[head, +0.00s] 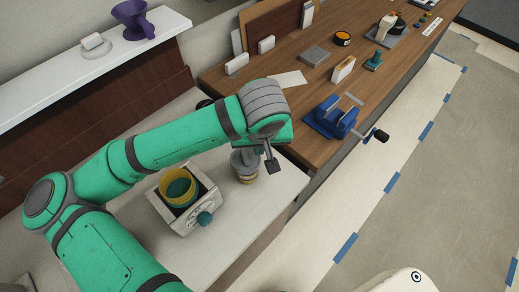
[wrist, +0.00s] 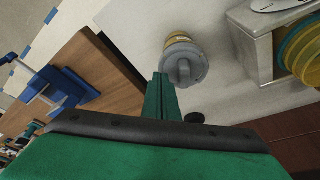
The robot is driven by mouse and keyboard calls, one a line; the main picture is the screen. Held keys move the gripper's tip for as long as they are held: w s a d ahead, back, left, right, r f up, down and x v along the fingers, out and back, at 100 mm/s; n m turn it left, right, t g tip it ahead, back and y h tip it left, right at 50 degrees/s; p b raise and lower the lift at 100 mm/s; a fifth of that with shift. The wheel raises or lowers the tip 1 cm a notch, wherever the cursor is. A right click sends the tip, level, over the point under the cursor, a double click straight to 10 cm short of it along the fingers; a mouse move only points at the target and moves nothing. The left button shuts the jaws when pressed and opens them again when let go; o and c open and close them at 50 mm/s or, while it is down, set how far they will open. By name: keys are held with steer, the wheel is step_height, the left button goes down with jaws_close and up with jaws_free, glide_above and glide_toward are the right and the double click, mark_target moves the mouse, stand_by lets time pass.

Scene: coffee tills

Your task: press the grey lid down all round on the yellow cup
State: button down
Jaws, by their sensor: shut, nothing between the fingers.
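The yellow cup (head: 248,180) stands upright on the white counter, under the end of my arm in the head view. The grey lid (head: 241,160) is on top of it, partly hidden by my arm. In the wrist view the grey lid (wrist: 186,66) shows a raised bar across it, and a yellow band of the cup (wrist: 178,38) shows past its far edge. My gripper (wrist: 160,78) is shut and empty, its tips beside the lid's lower-left edge in that view. I cannot tell whether they touch the lid or whether the lid sits level all round.
A wooden counter (head: 315,150) with a blue clamp-like device (head: 331,117) lies to the right. A small black round item (wrist: 194,117) is near the lid.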

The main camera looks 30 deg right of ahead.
mark_target(232, 163)
steer(key=shift+r, duration=2.1)
steer(key=shift+a, duration=0.1)
stand_by(0.5)
steer(key=w+a+n+g+y, duration=0.1)
steer(key=w+a+n+g, duration=0.15)
steer(key=a, duration=0.45)
steer(key=shift+m+g, duration=0.35)
steer(key=shift+m, duration=0.1)
steer(key=shift+s+a+f, duration=0.1)
steer(key=shift+s+f, duration=0.05)
steer(key=shift+f, duration=1.1)
steer(key=shift+s+a+f, duration=0.1)
steer(key=shift+f, duration=1.15)
steer(key=shift+d+f, duration=0.1)
steer(key=shift+f, duration=0.55)
steer(key=shift+r, duration=0.1)
